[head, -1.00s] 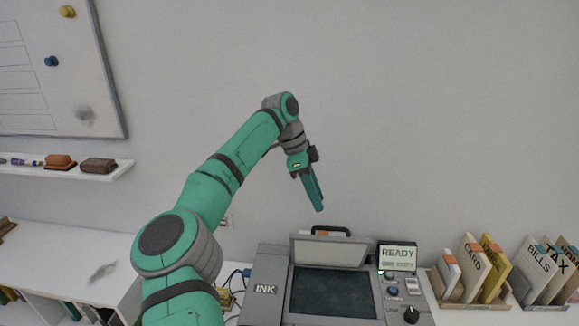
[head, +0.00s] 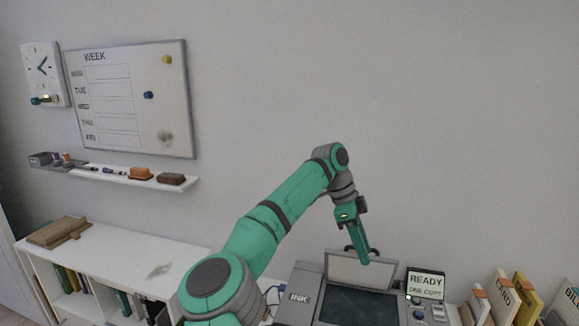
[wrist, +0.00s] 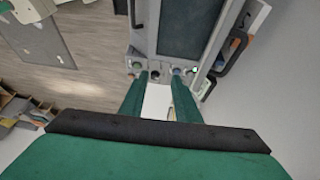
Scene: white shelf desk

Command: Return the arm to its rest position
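My green arm (head: 290,200) reaches up from the bottom of the head view and bends down at its wrist. My gripper (head: 365,262) hangs in the air in front of the wall, its tips overlapping the raised lid of the grey INK machine in the picture. In the wrist view my gripper (wrist: 158,74) has its two green fingers apart, with a white surface showing through the gap and nothing visibly held. In the wrist view the machine (wrist: 144,30) lies beyond the fingertips.
A white shelf desk (head: 130,265) stands at the left with a wooden board (head: 58,232) on it. A whiteboard (head: 130,100), a clock (head: 45,75) and a wall shelf (head: 115,178) are on the wall. File folders (head: 505,298) stand at the right. The air around my arm looks clear.

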